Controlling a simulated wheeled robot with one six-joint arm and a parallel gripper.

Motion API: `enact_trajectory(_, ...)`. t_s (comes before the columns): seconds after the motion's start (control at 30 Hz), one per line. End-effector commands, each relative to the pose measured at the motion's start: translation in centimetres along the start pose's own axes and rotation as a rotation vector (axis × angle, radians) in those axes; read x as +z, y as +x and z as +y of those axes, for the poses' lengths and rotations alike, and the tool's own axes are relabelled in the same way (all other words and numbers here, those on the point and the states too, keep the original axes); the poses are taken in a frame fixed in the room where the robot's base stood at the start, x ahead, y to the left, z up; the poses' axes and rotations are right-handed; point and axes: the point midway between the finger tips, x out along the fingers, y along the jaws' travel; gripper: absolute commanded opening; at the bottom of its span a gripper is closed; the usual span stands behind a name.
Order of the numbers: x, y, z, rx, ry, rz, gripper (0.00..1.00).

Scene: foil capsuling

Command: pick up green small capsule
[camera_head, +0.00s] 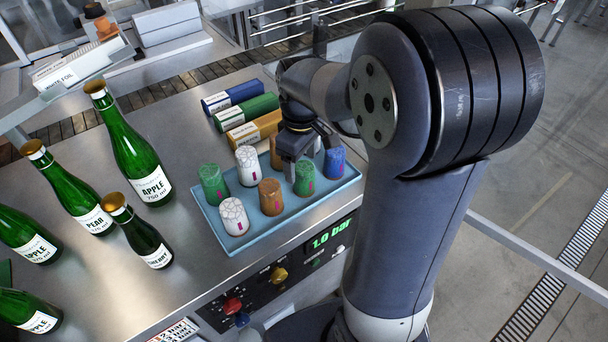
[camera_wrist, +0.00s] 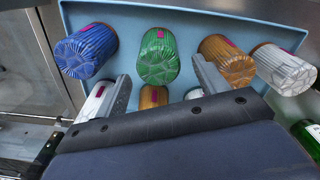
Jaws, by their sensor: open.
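A green capsule (camera_head: 304,178) stands in the front row of the blue tray (camera_head: 286,219), between a gold capsule (camera_head: 270,197) and a blue capsule (camera_head: 333,163). My gripper (camera_head: 306,160) is open and empty, low over the tray at this green capsule. In the wrist view the same green capsule (camera_wrist: 158,57) shows just beyond the fingertips, roughly centred between my two fingers (camera_wrist: 160,70). Contact cannot be told. A second green capsule (camera_head: 213,184) stands at the tray's left corner. The two green capsules look similar in size.
White capsules (camera_head: 234,217) (camera_head: 248,166) and another gold capsule (camera_head: 277,153) share the tray; my gripper partly hides the back row. Foil boxes (camera_head: 247,110) lie behind it. Several green bottles (camera_head: 134,150) stand to the left. Bare steel table lies between bottles and tray.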

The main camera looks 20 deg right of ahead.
Motion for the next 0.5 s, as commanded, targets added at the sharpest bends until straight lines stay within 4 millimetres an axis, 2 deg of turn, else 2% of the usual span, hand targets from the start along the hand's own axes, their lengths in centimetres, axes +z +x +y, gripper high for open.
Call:
enact_trajectory(0.2,0.4,2.9,-0.1,-0.003,0.000,-0.003,0.69)
enact_trajectory(0.5,0.4,3.5,-0.1,0.000,0.000,0.000,0.69)
